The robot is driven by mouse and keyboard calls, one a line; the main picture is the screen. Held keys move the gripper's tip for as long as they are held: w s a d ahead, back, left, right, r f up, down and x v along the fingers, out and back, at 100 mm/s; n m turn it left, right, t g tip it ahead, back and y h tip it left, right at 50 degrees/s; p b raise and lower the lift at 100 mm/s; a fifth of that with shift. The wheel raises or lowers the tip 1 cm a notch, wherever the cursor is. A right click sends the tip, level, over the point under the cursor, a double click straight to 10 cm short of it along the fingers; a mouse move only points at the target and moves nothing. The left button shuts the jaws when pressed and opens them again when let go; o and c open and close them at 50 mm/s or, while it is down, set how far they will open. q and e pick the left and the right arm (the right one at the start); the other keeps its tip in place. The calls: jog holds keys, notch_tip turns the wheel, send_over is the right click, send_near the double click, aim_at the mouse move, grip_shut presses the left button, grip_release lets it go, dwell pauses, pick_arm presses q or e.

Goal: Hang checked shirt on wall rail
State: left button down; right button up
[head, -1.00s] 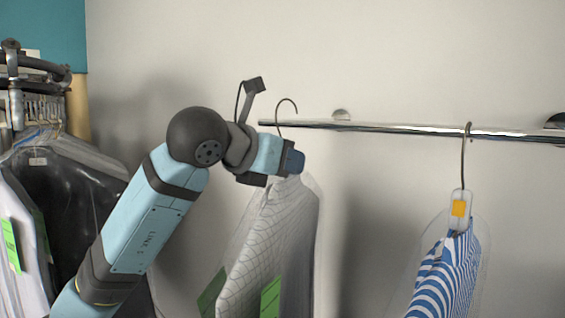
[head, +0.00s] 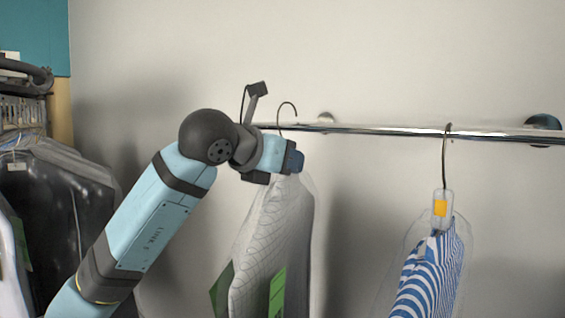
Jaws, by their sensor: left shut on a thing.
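The checked shirt (head: 272,235) is white with thin grey lines, under clear film, with green tags low on it. My left gripper (head: 290,158) is shut on its hanger, just above the shirt's shoulders. The hanger's hook (head: 288,106) sticks up above the gripper, its curve higher than the rail. The wall rail (head: 370,130) is a chrome bar, and its left end lies behind my wrist and the hook. I cannot tell whether the hook touches the rail. My right gripper is not in view.
A blue-and-white striped shirt (head: 432,275) hangs on the rail to the right, with an orange-marked hanger (head: 440,208). Bare rail lies between it and the checked shirt. Dark bagged garments (head: 65,195) hang on a rack at the left.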

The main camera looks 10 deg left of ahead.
pick_arm(q)
jog(key=shift+f+b, duration=1.3)
jog(key=shift+f, duration=0.05)
dwell(0.4)
jog(key=c, duration=0.9)
grip_release()
jog(key=shift+s+a, duration=0.15)
jog(key=b+v, duration=0.3)
jog(key=v, duration=1)
jog(key=shift+s+a+r, duration=0.1)
jog(key=shift+s+r, duration=0.05)
jog(key=shift+s, duration=0.05)
jog(key=shift+o, duration=1.1)
